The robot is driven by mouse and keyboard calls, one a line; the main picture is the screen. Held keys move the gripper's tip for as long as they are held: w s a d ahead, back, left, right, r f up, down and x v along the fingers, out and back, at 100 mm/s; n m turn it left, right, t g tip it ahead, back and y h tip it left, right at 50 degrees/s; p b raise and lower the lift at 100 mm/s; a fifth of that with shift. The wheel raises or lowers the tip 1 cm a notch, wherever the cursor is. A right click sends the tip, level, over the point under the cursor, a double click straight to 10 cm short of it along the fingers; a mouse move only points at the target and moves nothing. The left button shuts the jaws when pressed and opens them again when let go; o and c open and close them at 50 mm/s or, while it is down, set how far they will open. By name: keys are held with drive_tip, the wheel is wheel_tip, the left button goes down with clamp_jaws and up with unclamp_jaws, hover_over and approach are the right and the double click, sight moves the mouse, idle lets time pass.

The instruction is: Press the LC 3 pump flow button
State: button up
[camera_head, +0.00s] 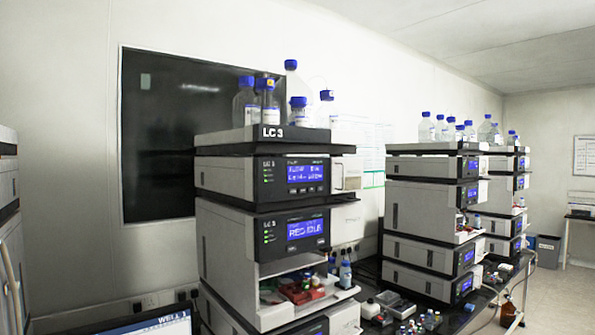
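The LC 3 stack stands near the middle, with an "LC 3" sign on its top tray (222,138). Its upper module (222,177) has a lit blue display (305,172) with text that seems to begin with "FLOW". A row of small dark buttons (305,190) sits under that display; I cannot read which one is the flow button. Small green lights show left of the display. The module below (226,236) has its own blue display (306,230) and a similar button row. My gripper is not in view.
Capped bottles (245,103) stand on the LC 3 tray. An open bay below holds red and other small items (300,290). More stacks (420,215) stand to the right on a dark bench with vials (425,322). A monitor (150,325) shows at lower left.

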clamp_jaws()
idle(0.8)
